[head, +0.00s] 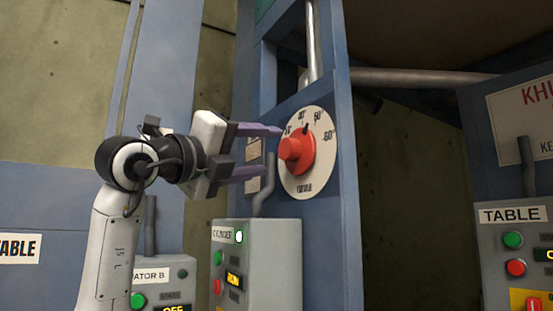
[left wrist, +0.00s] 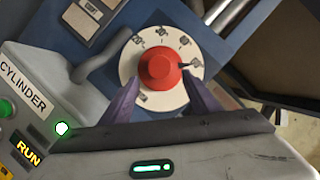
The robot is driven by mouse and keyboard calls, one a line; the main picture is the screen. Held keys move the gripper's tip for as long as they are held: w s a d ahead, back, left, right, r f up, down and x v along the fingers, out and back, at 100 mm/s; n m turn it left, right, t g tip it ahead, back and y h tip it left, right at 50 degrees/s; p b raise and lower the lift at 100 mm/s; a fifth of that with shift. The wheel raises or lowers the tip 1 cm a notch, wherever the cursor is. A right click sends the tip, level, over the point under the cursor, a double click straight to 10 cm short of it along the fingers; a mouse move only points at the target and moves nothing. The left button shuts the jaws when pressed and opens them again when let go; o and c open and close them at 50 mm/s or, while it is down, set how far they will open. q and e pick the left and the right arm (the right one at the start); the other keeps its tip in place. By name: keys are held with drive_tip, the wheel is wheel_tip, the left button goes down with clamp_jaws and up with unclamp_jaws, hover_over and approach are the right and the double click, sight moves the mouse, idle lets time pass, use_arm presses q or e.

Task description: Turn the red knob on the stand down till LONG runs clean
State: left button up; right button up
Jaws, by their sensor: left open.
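The red knob (head: 297,150) sits on a round white dial plate (head: 322,175) with degree marks, on the blue stand (head: 345,240). A dark pointer on the knob sits near the upper marks. My left gripper (head: 280,152) is open, its two purple fingers pointing at the knob from the left, one above and one below its level. In the left wrist view the red knob (left wrist: 160,68) shows between and beyond the fingertips of my left gripper (left wrist: 163,90). Whether the fingers touch the knob is unclear. My right gripper is not in view.
A grey CYLINDER box (head: 265,270) with a lit green lamp stands below the dial; its display reads RUN in the left wrist view (left wrist: 28,152). A TABLE box (head: 515,245) is at right. Another box (head: 160,285), its label partly hidden, reads OFF at lower left. A grey pipe (head: 425,77) runs behind.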

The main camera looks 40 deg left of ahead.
use_arm(q)
drive_tip(key=v, duration=0.3)
drive_tip(key=shift+s+f, duration=0.1)
drive_tip(key=shift+s, duration=0.05)
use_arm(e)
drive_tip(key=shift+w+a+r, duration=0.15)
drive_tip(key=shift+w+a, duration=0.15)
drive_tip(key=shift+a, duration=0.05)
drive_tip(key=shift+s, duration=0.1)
